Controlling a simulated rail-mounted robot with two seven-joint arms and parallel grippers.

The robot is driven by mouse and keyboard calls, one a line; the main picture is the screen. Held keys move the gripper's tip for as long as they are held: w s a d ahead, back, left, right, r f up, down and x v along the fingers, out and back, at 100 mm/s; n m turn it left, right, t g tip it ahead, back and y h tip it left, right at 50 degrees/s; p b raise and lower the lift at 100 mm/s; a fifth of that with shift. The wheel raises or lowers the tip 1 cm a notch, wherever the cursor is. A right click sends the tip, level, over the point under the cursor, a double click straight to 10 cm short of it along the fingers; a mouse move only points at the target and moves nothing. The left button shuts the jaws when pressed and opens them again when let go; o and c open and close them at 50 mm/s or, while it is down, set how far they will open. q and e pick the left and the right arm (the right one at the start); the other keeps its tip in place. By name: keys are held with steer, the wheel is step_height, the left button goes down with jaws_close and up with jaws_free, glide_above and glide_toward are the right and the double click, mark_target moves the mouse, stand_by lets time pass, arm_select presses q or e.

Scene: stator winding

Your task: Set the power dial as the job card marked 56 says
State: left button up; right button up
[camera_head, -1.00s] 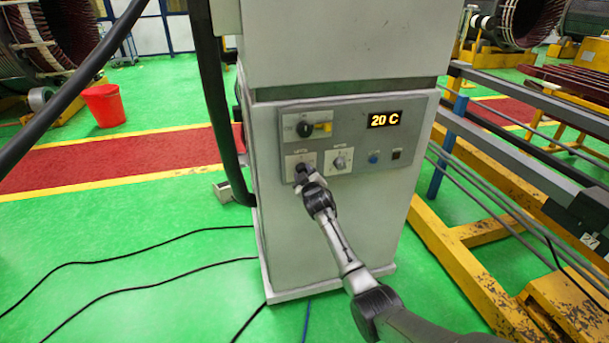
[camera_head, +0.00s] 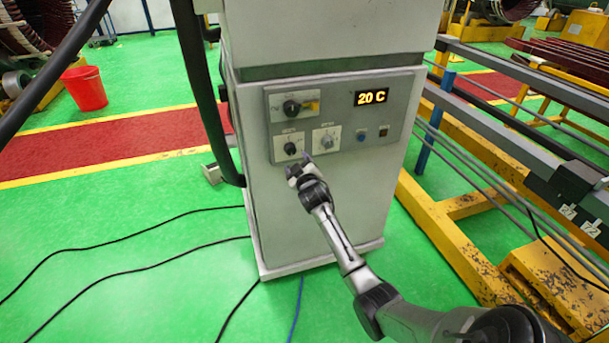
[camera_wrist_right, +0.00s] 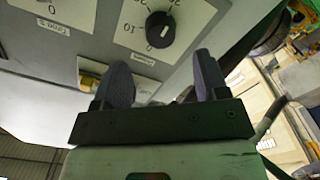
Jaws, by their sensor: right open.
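The grey control panel (camera_head: 345,118) is on the front of the pale cabinet. It carries a black lower-left dial (camera_head: 290,148) and a grey dial (camera_head: 326,141) right of it. Their labels are too small to read in the head view, so I cannot tell which is the power dial. My right gripper (camera_head: 298,165) is open and empty, just below and in front of the lower-left dial. In the right wrist view a black dial (camera_wrist_right: 160,29) with a white pointer line and a number scale sits beyond the two open fingers. No card marked 56 is seen.
A lit display (camera_head: 371,97) reads 20 C. An upper rotary switch (camera_head: 292,108) with a yellow part, a blue button (camera_head: 361,135) and a small dark switch (camera_head: 383,132) share the panel. Yellow frames (camera_head: 440,230) stand at right; black cables (camera_head: 120,238) lie on the green floor.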

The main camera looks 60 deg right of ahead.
steer(key=p+v, duration=0.1)
steer(key=v, duration=0.6)
steer(key=shift+s+a, duration=0.2)
steer(key=shift+a, duration=0.05)
stand_by(0.4)
